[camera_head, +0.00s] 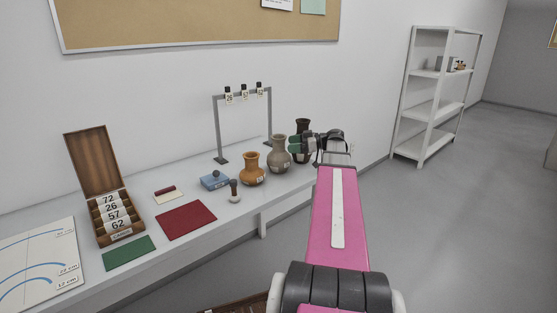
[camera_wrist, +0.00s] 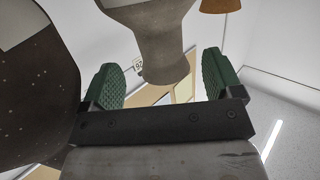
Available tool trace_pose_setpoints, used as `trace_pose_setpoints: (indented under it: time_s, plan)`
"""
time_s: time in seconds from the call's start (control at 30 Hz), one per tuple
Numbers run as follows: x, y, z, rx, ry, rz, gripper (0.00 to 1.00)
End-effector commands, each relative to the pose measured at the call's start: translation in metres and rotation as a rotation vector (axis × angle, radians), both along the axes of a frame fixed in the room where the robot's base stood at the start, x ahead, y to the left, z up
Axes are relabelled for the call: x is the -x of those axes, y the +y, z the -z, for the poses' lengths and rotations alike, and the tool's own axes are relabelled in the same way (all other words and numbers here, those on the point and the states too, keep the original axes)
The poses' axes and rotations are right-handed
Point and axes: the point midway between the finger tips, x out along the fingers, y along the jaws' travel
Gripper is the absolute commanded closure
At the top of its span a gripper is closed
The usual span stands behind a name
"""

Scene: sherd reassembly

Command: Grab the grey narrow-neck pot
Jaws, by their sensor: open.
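The grey narrow-neck pot (camera_head: 279,158) stands upright on the white bench, between an orange pot (camera_head: 252,171) and a dark pot (camera_head: 302,127). My gripper (camera_head: 295,146), with green finger pads, is beside its right side, at about neck height. In the wrist view my gripper (camera_wrist: 161,78) is open, and the grey pot's neck and rim (camera_wrist: 165,55) show in the gap between the pads, with space on both sides. I cannot tell whether the neck is truly between the pads or beyond them. My gripper and arm partly hide the dark pot.
The dark pot (camera_wrist: 35,95) looms close at the left in the wrist view, and the orange pot (camera_wrist: 221,5) shows at the top. A grey frame with tags (camera_head: 216,125) stands behind the pots. A blue box (camera_head: 214,181) and a small brush-like tool (camera_head: 234,192) lie to the left.

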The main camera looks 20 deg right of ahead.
Motion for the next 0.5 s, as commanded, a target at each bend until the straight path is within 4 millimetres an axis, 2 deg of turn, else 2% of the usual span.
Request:
trace_pose_setpoints:
  time_s: [0.33,0.5]
  plan:
    - [-0.009,0.020,0.003,0.000,0.001,-0.001,0.15]
    - [-0.018,0.041,0.007,-0.001,0.001,-0.002,0.15]
